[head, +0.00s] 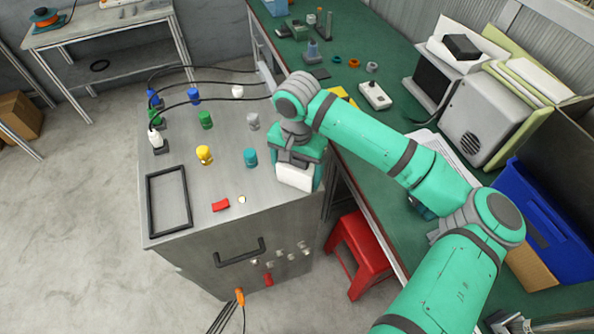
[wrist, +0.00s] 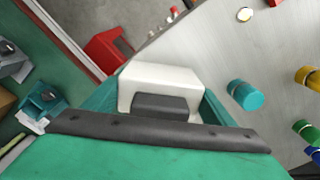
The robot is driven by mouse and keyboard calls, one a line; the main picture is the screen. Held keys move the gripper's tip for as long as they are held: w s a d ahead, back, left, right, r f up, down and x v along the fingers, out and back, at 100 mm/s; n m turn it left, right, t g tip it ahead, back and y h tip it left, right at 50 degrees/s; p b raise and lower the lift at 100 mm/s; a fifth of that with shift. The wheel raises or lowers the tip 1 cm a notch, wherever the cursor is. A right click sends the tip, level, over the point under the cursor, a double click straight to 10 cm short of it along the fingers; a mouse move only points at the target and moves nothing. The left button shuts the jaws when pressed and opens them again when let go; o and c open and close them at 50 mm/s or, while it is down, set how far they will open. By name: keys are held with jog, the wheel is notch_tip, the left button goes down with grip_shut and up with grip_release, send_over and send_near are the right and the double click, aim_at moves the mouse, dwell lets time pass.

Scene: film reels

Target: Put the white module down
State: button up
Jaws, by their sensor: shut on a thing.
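The white module (head: 296,177) is a small white block at the end of my arm in the head view. It also shows in the wrist view (wrist: 160,76), in front of the dark bar of my gripper. My gripper (head: 298,160) is shut on the white module over the right side of the metal cabinet top (head: 225,180). The fingertips are mostly hidden behind the module and the green gripper body. I cannot tell whether the module touches the cabinet top.
A teal knob (head: 250,158), a yellow knob (head: 204,155) and a red piece (head: 220,205) stand on the cabinet top. A black rectangular frame (head: 168,202) lies at its left. A red stool (head: 358,252) stands below right. Cables (head: 205,80) arch over the cabinet's back.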

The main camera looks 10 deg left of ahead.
jog(key=o, duration=1.4)
jog(key=shift+o, duration=0.2)
notch_tip(320, 180, up, 12)
jog(key=shift+r, duration=0.1)
